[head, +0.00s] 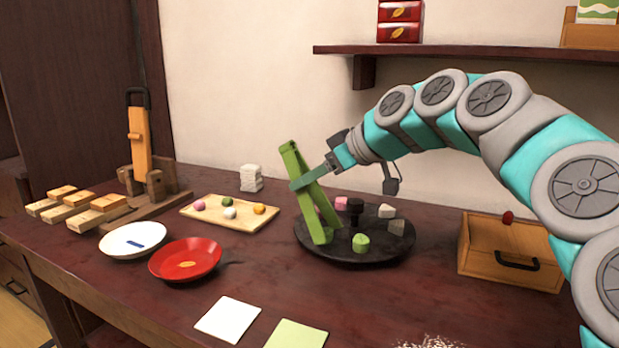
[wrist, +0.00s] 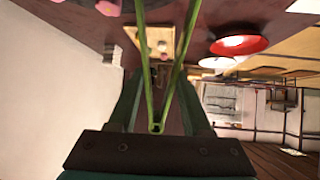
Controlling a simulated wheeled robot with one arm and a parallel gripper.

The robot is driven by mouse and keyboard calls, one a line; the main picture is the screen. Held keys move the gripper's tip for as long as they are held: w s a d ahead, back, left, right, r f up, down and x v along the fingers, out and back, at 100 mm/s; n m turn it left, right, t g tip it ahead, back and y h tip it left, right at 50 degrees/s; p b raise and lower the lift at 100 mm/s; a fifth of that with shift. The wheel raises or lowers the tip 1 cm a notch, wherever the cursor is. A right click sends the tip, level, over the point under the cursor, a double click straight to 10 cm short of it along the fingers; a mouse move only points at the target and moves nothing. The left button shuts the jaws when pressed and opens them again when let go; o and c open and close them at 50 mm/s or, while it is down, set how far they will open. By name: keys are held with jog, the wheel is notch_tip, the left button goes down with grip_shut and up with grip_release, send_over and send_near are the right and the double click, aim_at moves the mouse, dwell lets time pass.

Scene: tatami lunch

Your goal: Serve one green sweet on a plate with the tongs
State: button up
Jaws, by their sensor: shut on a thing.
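My gripper (head: 302,184) is shut on the green tongs (head: 290,160), holding them steeply tilted over the dark round tray (head: 372,258). In the wrist view the tongs (wrist: 147,75) form a narrow V between my fingers. Their lower ends reach down to the tray's left part; whether they pinch anything is unclear. A green sweet (head: 360,243) stands on the tray right of the tongs. Pink (head: 341,203), dark, white and grey pieces stand behind it. A white plate with a blue mark (head: 120,246) and a red plate (head: 207,259) lie to the left.
A wooden board (head: 262,219) holds pink, green, white and orange balls. Wooden blocks (head: 62,192) and a wooden stand lie far left. A wooden box (head: 480,245) stands right. White and green paper squares (head: 229,318) lie in front. A shelf (head: 470,51) hangs above.

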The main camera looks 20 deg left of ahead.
grip_shut()
notch_tip(320, 180, up, 12)
jog(key=p, duration=0.7)
jog(key=shift+a, duration=0.1)
dwell(0.4)
